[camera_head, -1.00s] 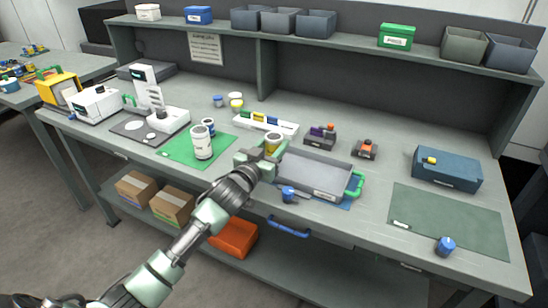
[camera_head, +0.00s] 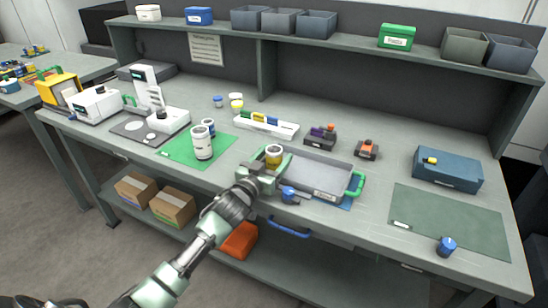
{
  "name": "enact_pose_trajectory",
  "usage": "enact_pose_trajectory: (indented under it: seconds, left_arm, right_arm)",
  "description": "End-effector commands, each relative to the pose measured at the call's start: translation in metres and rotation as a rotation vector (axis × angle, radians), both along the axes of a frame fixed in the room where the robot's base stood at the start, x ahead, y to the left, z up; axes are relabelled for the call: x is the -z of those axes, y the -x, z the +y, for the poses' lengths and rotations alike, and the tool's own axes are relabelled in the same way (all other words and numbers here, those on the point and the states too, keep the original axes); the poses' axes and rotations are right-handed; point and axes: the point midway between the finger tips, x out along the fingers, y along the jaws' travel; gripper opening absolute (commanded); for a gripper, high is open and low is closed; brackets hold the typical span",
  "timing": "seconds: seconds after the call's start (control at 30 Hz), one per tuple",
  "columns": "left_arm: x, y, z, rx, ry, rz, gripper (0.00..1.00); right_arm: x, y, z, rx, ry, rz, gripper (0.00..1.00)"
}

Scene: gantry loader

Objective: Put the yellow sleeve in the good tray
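The yellow sleeve (camera_head: 274,157), a short cylinder with a pale top, is at my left gripper (camera_head: 268,163). The gripper is shut on it, with its lower part hidden by the fingers. The sleeve appears over or beside the left end of the grey tray (camera_head: 315,176). I cannot tell whether it touches the tray. The tray has a green handle at its right end and a front label too small to read. It looks empty where its floor shows. My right gripper is not in view.
A blue-topped knob (camera_head: 288,194) stands at the tray's front edge. White canisters (camera_head: 202,142) stand on a green mat to the left. A white rack (camera_head: 266,124) and small dark blocks (camera_head: 320,137) lie behind. The dark green mat (camera_head: 450,222) at right is mostly clear.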

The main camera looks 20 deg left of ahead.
Motion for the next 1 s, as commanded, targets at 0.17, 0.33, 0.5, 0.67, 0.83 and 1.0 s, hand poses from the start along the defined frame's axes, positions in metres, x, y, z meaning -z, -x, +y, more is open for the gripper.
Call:
enact_pose_trajectory:
  seconds: [0.17,0.33,0.5,0.67,0.83,1.0]
  left_arm:
    - [-0.002,0.002,0.000,0.000,-0.001,0.001,0.66]
    - [0.000,0.026,0.002,0.000,0.000,0.002,0.66]
    - [0.000,0.064,0.003,0.000,-0.001,0.003,0.66]
    - [-0.001,0.094,0.005,0.000,0.000,0.002,0.66]
    - [-0.001,0.114,0.006,-0.001,0.000,0.000,0.66]
    - [-0.002,0.120,0.006,-0.001,-0.001,-0.001,0.66]
  right_arm:
    - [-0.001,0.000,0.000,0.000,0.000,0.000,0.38]
    - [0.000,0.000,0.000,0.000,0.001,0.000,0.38]
    - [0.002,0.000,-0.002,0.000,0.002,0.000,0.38]
    - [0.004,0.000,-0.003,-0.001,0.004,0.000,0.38]
    - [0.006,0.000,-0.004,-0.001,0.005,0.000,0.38]
    - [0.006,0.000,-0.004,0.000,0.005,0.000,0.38]
